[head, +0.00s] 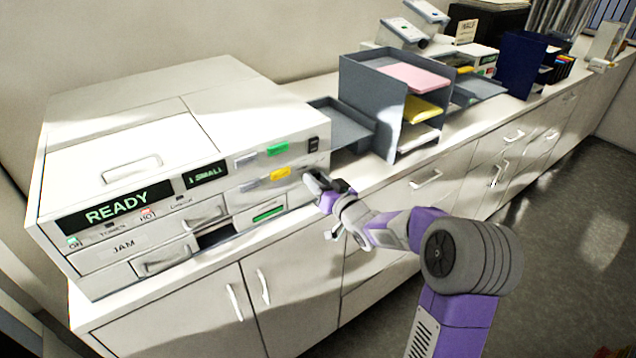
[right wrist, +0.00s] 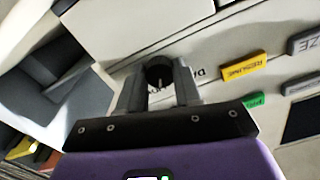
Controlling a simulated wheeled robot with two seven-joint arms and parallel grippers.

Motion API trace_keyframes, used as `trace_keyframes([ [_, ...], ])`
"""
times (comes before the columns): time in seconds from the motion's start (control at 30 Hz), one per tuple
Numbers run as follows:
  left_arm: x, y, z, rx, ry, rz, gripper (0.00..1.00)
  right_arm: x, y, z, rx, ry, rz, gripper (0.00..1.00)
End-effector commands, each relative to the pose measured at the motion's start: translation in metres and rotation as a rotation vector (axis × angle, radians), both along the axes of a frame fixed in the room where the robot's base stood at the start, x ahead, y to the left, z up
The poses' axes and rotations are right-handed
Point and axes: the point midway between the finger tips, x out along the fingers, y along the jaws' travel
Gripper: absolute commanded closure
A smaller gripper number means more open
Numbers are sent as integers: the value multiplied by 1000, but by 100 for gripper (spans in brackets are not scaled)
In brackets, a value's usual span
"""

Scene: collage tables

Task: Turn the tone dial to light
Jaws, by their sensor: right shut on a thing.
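The tone dial (right wrist: 159,72) is a small dark round knob on the front of the white copier (head: 120,170). My right gripper (right wrist: 158,82) is shut on it, with one grey finger on each side. A dark label by the dial is partly covered by the fingers and appears upside down. I cannot read which way the dial points. In the head view, my right gripper (head: 314,186) is at the copier's front right corner and hides the dial. My left gripper is not in view.
A yellow button (head: 281,174) and a green button (head: 277,150) sit left of the gripper on the copier front. A dark switch (head: 313,145) is just above. Grey paper shelves (head: 372,105) stand to the right on the counter.

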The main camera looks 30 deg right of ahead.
Motion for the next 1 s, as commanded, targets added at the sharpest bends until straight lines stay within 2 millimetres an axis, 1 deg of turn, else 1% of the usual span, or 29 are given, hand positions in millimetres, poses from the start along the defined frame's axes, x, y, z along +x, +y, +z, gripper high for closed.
trace_keyframes([
  [0.2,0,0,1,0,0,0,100,0,0,-1,167,16,0,97],
  [0.43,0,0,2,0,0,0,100,0,0,-1,285,26,-1,97],
  [0.7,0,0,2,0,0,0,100,0,1,-1,346,30,0,97],
  [1.0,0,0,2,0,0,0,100,0,1,-1,354,31,1,97],
])
